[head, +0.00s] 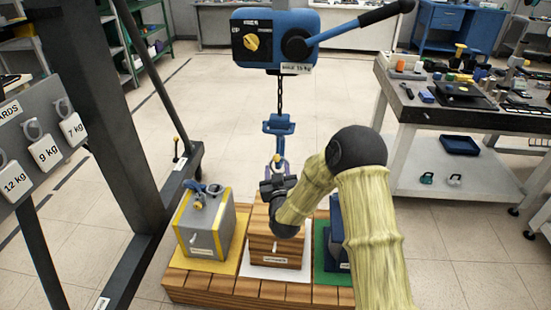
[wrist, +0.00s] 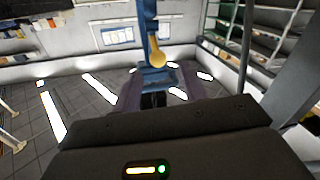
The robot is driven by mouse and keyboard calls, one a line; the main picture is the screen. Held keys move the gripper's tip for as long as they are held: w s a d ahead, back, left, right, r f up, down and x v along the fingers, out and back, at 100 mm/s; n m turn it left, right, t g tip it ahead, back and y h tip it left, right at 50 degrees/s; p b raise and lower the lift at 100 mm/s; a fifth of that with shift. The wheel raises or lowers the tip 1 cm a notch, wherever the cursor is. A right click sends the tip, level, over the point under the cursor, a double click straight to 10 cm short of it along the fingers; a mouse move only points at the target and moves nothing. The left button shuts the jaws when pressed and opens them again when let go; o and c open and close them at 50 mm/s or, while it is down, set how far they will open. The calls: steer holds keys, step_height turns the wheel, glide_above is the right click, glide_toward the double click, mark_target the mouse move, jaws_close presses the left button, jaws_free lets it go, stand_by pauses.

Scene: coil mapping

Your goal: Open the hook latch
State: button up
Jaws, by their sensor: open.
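The blue hook (head: 278,160) hangs on a chain below the lever hoist. In the wrist view the blue hook (wrist: 149,18) is ahead of my gripper, with a yellow latch piece (wrist: 156,50) on it. My gripper (head: 277,172) is at the hook, above the wooden crate. In the wrist view my gripper (wrist: 157,88) is open, with one finger on each side of the lower blue part of the hook. I cannot tell whether the fingers touch the hook or whether the latch is fully closed.
The blue hoist (head: 270,40) has a long lever. Below stand a grey-yellow weight (head: 203,228), a wooden crate (head: 262,228) and a blue weight (head: 338,238) on a wooden platform (head: 215,285). A dark frame post (head: 110,110) stands left. A workbench (head: 440,118) stands right.

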mark_target(276, 161)
steer(key=w, duration=0.6)
steer(key=shift+a, duration=0.3)
steer(key=shift+a, duration=0.1)
jaws_close()
